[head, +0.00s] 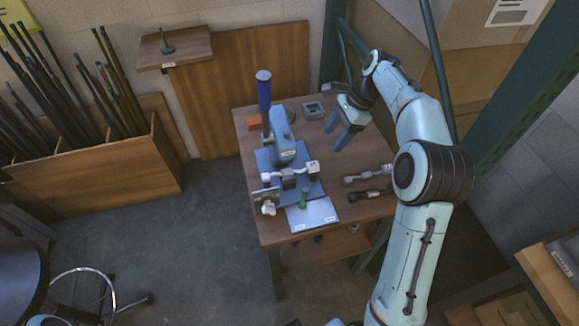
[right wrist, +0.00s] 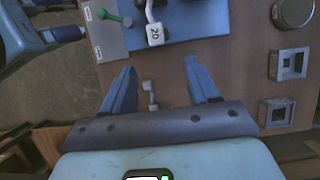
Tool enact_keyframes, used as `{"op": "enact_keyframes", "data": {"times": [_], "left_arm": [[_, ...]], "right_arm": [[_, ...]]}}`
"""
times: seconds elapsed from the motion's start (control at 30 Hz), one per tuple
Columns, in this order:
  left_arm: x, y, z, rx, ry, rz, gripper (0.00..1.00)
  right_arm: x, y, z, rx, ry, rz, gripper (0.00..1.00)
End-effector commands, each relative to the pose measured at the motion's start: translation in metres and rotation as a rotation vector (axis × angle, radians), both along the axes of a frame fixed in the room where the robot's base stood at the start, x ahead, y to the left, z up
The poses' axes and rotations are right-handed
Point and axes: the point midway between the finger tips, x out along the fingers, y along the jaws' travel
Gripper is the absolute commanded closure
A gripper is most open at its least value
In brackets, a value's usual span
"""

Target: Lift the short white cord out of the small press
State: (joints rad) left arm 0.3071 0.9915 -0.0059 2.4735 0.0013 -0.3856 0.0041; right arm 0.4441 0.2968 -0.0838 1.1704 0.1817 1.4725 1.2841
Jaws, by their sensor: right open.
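The small blue press (head: 282,150) stands on the wooden table with its lever upright. The short white cord (head: 290,172) lies across the front of the press, with a white end block (head: 313,167) at its right. In the right wrist view a white block marked 20 (right wrist: 155,34) shows at the top. My right gripper (head: 342,134) is open and empty above the table, right of the press and apart from the cord. Its two fingers also show in the right wrist view (right wrist: 161,88). Part of what looks like my left gripper (right wrist: 62,20) shows at the upper left there; its jaw state is unclear.
A grey cord (head: 367,175) and a dark cord (head: 370,195) lie at the table's right side. A pale sheet (head: 312,217) with a green piece (head: 303,200) lies in front of the press. A square grey part (head: 314,110) sits at the back.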

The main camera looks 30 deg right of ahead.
Motion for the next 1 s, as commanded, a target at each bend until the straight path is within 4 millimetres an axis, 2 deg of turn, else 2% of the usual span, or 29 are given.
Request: {"op": "enact_keyframes", "data": {"times": [0.03, 0.2, 0.47, 0.7, 1.0], "left_arm": [[-0.004, 0.000, -0.007, 0.001, 0.005, 0.000, 1.00], [-0.007, 0.000, -0.013, 0.000, 0.009, 0.000, 1.00], [-0.009, 0.000, -0.017, 0.000, 0.010, 0.000, 1.00], [-0.012, 0.000, -0.024, 0.000, 0.013, 0.000, 1.00], [-0.012, 0.000, -0.025, 0.000, 0.013, 0.000, 1.00]], "right_arm": [[0.000, 0.005, -0.015, 0.003, 0.005, 0.002, 0.40], [0.004, 0.016, -0.040, 0.002, 0.003, 0.002, 0.40], [0.005, 0.023, -0.057, 0.001, 0.001, 0.002, 0.40], [0.006, 0.038, -0.090, 0.001, 0.003, 0.002, 0.40], [0.008, 0.041, -0.097, 0.000, 0.000, 0.001, 0.40]]}}
